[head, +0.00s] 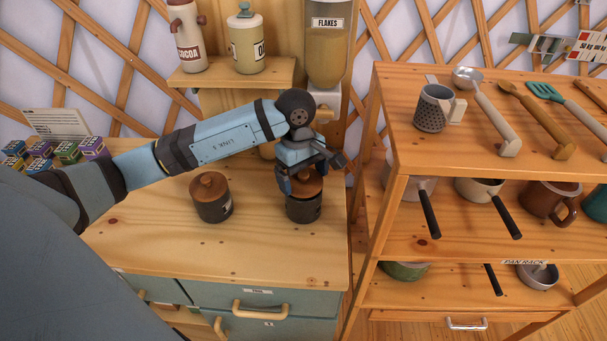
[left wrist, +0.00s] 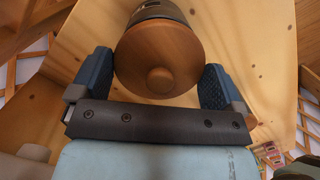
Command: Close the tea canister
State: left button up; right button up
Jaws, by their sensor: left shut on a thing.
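A dark canister (head: 304,212) stands at the right end of the wooden counter. A round wooden lid (left wrist: 158,58) with a knob is at its top, and the dark body (left wrist: 158,12) shows beyond it in the left wrist view. My left gripper (head: 302,180) reaches down from above and is shut on this lid, one blue finger on each side. I cannot tell whether the lid is fully seated. A similar dark canister (head: 212,205) with a wooden lid stands to the left, apart from the gripper. I cannot read either label. My right gripper is out of view.
A flakes dispenser (head: 327,50) hangs behind my left arm. A shelf with a cocoa jar (head: 187,38) and another jar (head: 246,42) is at the back. Small tea boxes (head: 68,152) stand at left. A pan rack (head: 495,125) is close on the right. The front counter is clear.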

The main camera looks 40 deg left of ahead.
pick_arm(q)
jog(key=shift+b, duration=0.65)
dwell(0.9)
jog(key=shift+f+b, duration=0.25)
jog(key=shift+b, duration=0.55)
dwell(1.0)
dwell(0.3)
jog(key=o, duration=0.5)
jog(key=shift+o, duration=0.2)
jog(key=shift+r, duration=0.1)
jog(key=shift+r+p, duration=1.35)
jog(key=shift+r, duration=2.1)
jog(key=shift+c, duration=0.5)
grip_shut()
